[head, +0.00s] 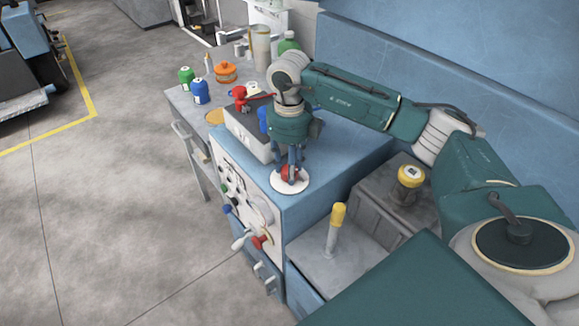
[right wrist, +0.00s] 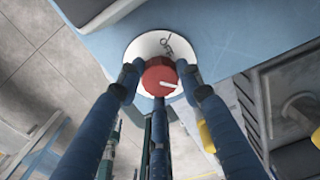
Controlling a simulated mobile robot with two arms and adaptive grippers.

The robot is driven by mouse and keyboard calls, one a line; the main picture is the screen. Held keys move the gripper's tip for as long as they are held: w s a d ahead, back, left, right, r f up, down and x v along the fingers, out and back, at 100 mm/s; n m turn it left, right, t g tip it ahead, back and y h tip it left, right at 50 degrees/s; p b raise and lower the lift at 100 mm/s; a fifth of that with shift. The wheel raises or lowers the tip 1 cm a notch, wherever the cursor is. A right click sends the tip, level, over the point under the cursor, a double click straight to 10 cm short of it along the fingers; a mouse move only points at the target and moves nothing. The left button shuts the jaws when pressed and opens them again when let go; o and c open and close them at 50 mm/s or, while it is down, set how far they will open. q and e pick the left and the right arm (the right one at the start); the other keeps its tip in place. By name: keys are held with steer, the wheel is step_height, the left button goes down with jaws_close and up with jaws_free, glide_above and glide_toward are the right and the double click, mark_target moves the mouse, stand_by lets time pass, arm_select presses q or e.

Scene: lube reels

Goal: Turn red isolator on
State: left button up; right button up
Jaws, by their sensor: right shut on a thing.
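The red isolator (head: 290,174) is a round red knob on a white disc (head: 289,186) on top of the blue cabinet. In the right wrist view the red knob (right wrist: 159,76) has a white pointer mark aimed to the right, and small black marking shows on the white disc (right wrist: 146,46) above it. My right gripper (head: 290,165) reaches down from above with its blue fingers around the knob. In the right wrist view the fingers (right wrist: 158,84) are closed against its sides, partly hiding it. My left gripper is not in view.
The blue cabinet (head: 340,160) has a front panel with several knobs and levers, including a red-handled one (head: 262,241). A yellow-topped lever (head: 337,215) and a yellow knob (head: 410,177) stand at right. Bottles and an orange pot (head: 225,72) stand behind.

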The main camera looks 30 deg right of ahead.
steer(key=shift+w+r, duration=0.15)
steer(key=shift+r, duration=0.05)
steer(key=o, duration=1.1)
steer(key=shift+o, duration=0.2)
steer(key=shift+f, duration=0.1)
step_height(320, 180, up, 12)
